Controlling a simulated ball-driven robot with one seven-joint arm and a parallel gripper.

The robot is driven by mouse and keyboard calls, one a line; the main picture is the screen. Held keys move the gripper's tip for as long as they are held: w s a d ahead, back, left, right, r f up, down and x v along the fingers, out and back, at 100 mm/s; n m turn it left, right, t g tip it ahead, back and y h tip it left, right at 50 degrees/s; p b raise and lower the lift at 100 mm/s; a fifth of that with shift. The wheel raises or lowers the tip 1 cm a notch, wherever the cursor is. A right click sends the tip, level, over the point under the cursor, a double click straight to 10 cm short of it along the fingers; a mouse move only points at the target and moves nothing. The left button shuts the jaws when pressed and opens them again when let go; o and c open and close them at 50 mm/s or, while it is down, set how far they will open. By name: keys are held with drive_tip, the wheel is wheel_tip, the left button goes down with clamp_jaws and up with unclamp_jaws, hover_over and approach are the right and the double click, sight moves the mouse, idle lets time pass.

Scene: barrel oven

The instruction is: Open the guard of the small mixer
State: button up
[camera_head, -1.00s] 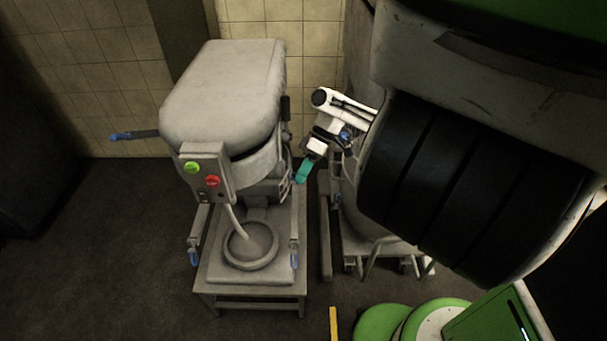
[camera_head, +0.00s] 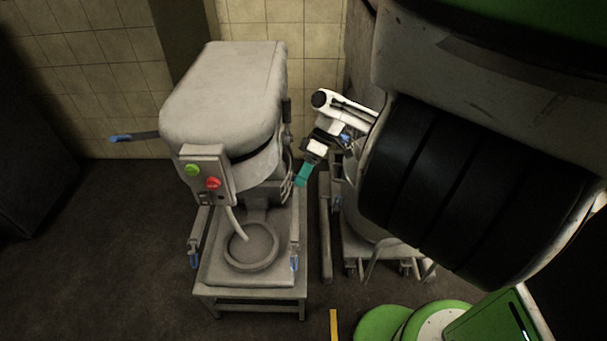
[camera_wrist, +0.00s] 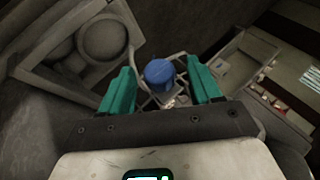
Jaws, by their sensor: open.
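The small mixer (camera_head: 225,95) is a grey machine with a rounded head, on a low metal table. Its control box (camera_head: 205,177) has a green and a red button. A wire guard (camera_head: 290,175) shows at the right side below the head, partly hidden. My gripper (camera_head: 301,178) has teal fingers and is beside the mixer's right side, near the guard. In the wrist view my gripper (camera_wrist: 160,85) is open. A blue knob or handle end (camera_wrist: 159,73) sits between the fingers, with a wire frame behind it. I cannot tell whether the fingers touch it.
A blue-tipped lever (camera_head: 122,137) sticks out at the mixer's left. A wheeled stand (camera_head: 375,262) is close on the right. Floor at the left is free.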

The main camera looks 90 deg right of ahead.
drive_tip(key=b+v, duration=0.1)
drive_tip(key=v, duration=0.9)
drive_tip(key=shift+s+d+r+b, duration=0.2)
drive_tip(key=shift+r+b, duration=0.1)
drive_tip(key=shift+b, duration=0.1)
drive_tip(key=shift+f, duration=0.1)
drive_tip(key=s+a+f+n+g, duration=0.15)
drive_tip(key=a+f+g, duration=0.25)
drive_tip(key=a+f, duration=0.7)
drive_tip(key=s+a+f+g, duration=0.3)
drive_tip(key=a+f+g, duration=0.1)
drive_tip(key=a+f, duration=0.7)
drive_tip(key=w+a+n+h, duration=0.2)
drive_tip(key=w+a+h, duration=0.1)
drive_tip(key=w+a, duration=0.9)
drive_tip(key=w+a+r+t+h, duration=0.2)
drive_tip(key=w+a+r+t, duration=0.1)
drive_tip(key=w+a+r, duration=0.4)
drive_tip(key=w+r, duration=0.2)
drive_tip(key=shift+w+a+m+h, duration=0.15)
drive_tip(key=shift+w+m+h, duration=0.15)
drive_tip(key=shift+m, duration=0.05)
